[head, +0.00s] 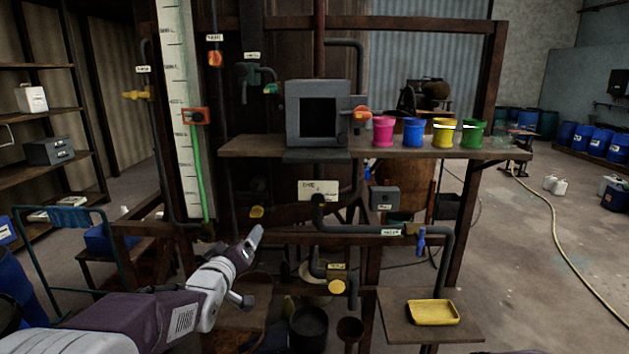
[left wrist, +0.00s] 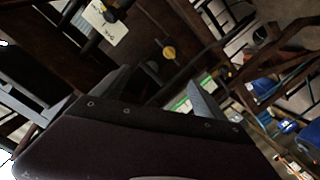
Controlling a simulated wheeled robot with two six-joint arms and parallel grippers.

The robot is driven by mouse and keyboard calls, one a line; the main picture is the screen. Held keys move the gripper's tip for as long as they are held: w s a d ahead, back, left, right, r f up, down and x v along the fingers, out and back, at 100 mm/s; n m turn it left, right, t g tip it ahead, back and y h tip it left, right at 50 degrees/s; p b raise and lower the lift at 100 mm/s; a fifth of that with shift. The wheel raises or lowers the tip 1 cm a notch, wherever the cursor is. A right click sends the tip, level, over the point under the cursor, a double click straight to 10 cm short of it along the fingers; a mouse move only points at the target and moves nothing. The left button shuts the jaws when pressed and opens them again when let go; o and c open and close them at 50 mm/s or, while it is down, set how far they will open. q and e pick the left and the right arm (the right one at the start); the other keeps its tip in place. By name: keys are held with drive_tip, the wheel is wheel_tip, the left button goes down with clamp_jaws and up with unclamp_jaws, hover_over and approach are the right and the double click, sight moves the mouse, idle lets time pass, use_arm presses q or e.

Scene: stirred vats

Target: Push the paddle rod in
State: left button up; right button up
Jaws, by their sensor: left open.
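No part is labelled clearly enough for me to name it the paddle rod with certainty. A black round knob (head: 318,200) sits at the pale label plate (head: 312,189) under the shelf, and may be the rod's end. In the left wrist view the knob (left wrist: 112,14) and plate (left wrist: 98,27) show at the top left. My left gripper (head: 250,250) is open, below and left of the plate and apart from it. Its two fingers (left wrist: 160,85) show apart with nothing held. My right gripper is out of view.
A yellow knob (head: 256,211) is just above my left gripper. Dark pipes with valves run below the plate. A shelf (head: 400,154) holds colored buckets and a grey box (head: 318,113). A yellow tray (head: 433,312) sits at lower right. Open floor lies at right.

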use_arm(q)
drive_tip(key=s+f+m+g, duration=0.2)
drive_tip(key=s+f+g, duration=0.5)
drive_tip(key=s+f, duration=0.8)
drive_tip(key=s+f+m+g, duration=0.2)
drive_tip(key=s+f+g, duration=0.2)
drive_tip(key=s, duration=0.4)
drive_tip(key=s+f+m+g, duration=0.1)
drive_tip(key=s+f+g, duration=0.3)
drive_tip(key=s+f, duration=0.3)
drive_tip(key=shift+s+m+y, duration=0.3)
drive_tip(key=shift+s+m, duration=0.1)
drive_tip(key=shift+s, duration=0.6)
